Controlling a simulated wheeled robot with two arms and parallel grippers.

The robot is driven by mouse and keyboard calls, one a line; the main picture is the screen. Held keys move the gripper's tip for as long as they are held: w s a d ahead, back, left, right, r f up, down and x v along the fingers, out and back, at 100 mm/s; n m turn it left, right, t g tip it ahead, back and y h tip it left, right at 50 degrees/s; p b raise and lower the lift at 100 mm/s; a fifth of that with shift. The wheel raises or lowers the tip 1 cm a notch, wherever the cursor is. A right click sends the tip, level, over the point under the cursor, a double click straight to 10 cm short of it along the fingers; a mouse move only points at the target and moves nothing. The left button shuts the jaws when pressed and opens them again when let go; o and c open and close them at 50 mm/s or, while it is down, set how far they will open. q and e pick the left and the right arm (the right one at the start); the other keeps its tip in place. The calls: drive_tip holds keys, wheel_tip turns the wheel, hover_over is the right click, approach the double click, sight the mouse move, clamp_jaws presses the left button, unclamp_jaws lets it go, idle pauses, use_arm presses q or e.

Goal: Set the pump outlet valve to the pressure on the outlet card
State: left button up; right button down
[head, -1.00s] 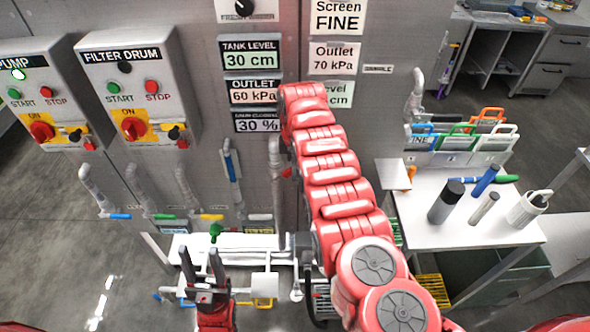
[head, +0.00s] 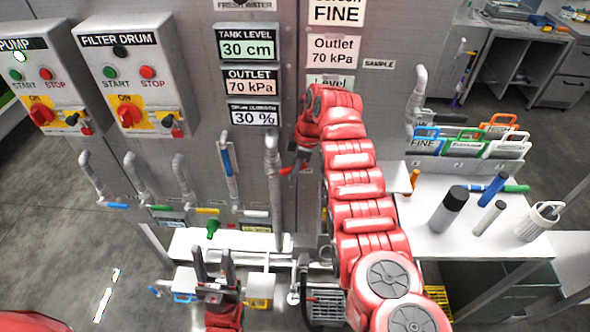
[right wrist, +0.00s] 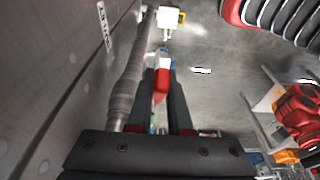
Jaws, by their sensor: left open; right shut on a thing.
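The outlet card (head: 333,52) on the wall reads "Outlet 70 kPa". The outlet display (head: 249,82), left of it, also reads 70 kPa. My right gripper (head: 295,165) is at the grey pipe below the displays. It is shut on the red valve handle (head: 286,171), which shows between the dark fingers (right wrist: 160,80) in the right wrist view as a red handle (right wrist: 161,85). The outlet label (right wrist: 104,25) is on the wall beside the pipe there. My left gripper (head: 212,252) is open and empty, low in front of the white ledge.
A white side table (head: 470,235) at right carries bottles and a card rack. My right arm covers part of the level card (head: 328,80).

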drive_tip(key=shift+d+f, duration=0.1)
drive_tip(key=shift+d, duration=0.05)
drive_tip(key=c, duration=1.3)
unclamp_jaws()
drive_tip(key=o, duration=0.5)
drive_tip(key=shift+c, duration=0.2)
